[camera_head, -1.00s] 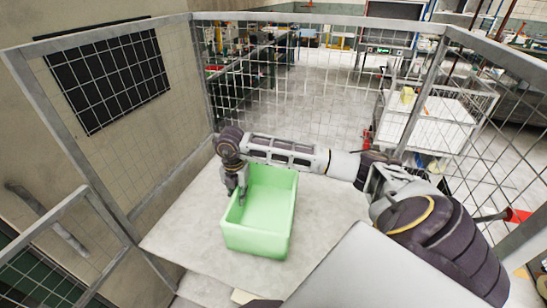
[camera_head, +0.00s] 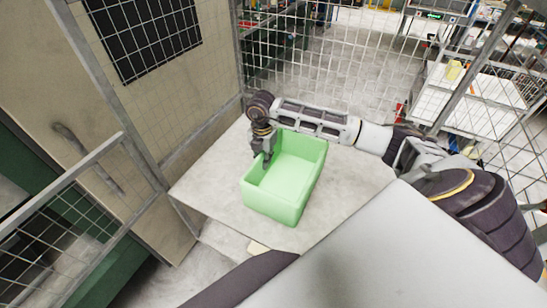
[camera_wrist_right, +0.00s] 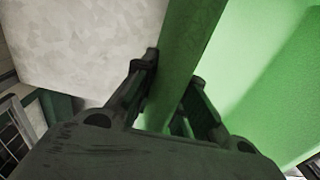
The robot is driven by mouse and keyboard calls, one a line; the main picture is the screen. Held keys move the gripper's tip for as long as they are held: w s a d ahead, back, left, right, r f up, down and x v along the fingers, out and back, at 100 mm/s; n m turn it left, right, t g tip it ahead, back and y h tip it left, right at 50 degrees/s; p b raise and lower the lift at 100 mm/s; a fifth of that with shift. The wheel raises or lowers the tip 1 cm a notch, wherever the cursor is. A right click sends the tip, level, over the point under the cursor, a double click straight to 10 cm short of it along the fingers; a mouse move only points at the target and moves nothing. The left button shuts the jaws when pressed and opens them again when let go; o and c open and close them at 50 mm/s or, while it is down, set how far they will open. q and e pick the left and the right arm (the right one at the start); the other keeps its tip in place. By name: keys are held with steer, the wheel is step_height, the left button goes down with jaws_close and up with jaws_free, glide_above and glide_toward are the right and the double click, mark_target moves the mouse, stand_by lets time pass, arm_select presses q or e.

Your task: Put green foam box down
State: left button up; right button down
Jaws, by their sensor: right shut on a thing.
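The green foam box (camera_head: 283,205) is an open, empty tub. In the head view it is upright at the grey table (camera_head: 215,193); whether its base touches the top I cannot tell. My right gripper (camera_head: 266,158) reaches down over the box's left wall. In the right wrist view the gripper (camera_wrist_right: 170,95) has one finger on each side of the green box wall (camera_wrist_right: 185,50) and is shut on it. The pale table top (camera_wrist_right: 75,40) shows beyond the wall. My left gripper is not in view.
Wire mesh fencing (camera_head: 310,50) stands behind the table and a fence gate (camera_head: 75,220) is at the left. A white-topped cart (camera_head: 475,100) stands beyond the fence at the right. Bare table top lies on both sides of the box.

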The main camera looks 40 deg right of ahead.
mark_target(265, 173)
steer(key=shift+f+p, duration=0.4)
steer(key=shift+f, duration=1.9)
steer(key=shift+f+p, duration=0.35)
steer(key=shift+f, duration=1.45)
steer(key=c, duration=1.5)
jaws_free()
steer(key=shift+o, duration=0.2)
steer(key=shift+r, duration=0.1)
steer(key=shift+r+b, duration=1.25)
steer(key=shift+r, duration=4.7)
